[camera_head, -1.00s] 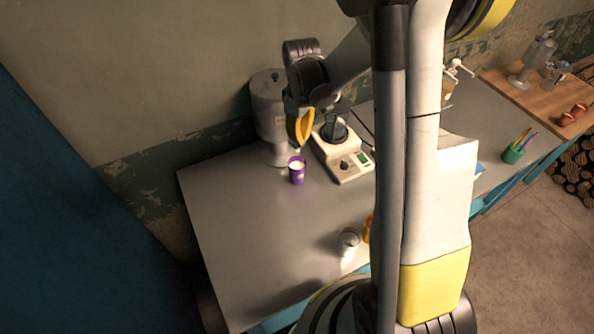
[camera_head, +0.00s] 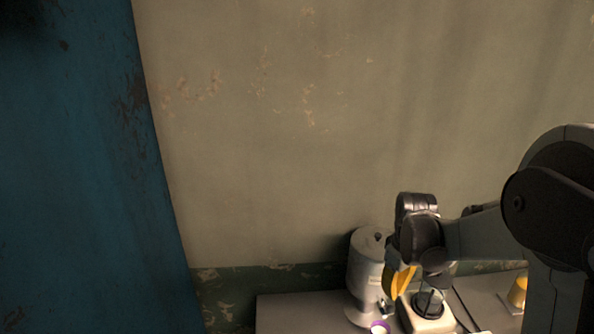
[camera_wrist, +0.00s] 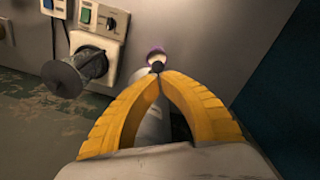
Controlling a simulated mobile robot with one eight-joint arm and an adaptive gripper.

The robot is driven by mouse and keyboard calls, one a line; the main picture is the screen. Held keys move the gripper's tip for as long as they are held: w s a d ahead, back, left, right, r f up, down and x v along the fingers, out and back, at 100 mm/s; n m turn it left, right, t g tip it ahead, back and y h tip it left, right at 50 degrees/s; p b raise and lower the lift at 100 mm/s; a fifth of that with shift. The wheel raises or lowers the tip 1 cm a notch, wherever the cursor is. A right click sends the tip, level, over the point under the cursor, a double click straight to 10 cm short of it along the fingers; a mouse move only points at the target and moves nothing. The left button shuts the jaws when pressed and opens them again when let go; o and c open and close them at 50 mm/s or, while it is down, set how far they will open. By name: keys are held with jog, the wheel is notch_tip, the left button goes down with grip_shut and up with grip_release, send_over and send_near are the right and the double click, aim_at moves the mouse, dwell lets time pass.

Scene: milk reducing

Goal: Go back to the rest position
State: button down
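My gripper (camera_head: 389,292) is at the end of my arm, beside the metal tank (camera_head: 366,273) and above the worktop. In the wrist view its two yellow fingers (camera_wrist: 158,74) curve together and meet at the tips, with no object clearly held. A small dark part, perhaps the tank's tap, shows just beyond the tips. The purple cup (camera_head: 380,328) stands below the gripper, cut by the lower edge of the head view. It also shows beyond the fingertips in the wrist view (camera_wrist: 156,51).
A white hotplate (camera_head: 424,322) with a glass beaker (camera_head: 429,303) on it stands just right of the gripper. A yellow-topped item (camera_head: 517,291) is farther right on the grey worktop (camera_head: 290,314). A plain wall rises behind; a blue panel (camera_head: 80,170) is at left.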

jog(key=s+a+f+m+t+b, duration=0.2)
jog(key=s+a+b, duration=0.3)
jog(key=s+b, duration=0.3)
jog(key=s+a+f+m+t+b, duration=0.2)
jog(key=s+a+t+b, duration=0.3)
jog(key=s+b, duration=0.3)
jog(key=shift+s+a+f+m+b, duration=0.2)
jog(key=shift+s+m+b, duration=0.2)
jog(key=shift+m, duration=0.5)
jog(key=shift+w+d, duration=0.1)
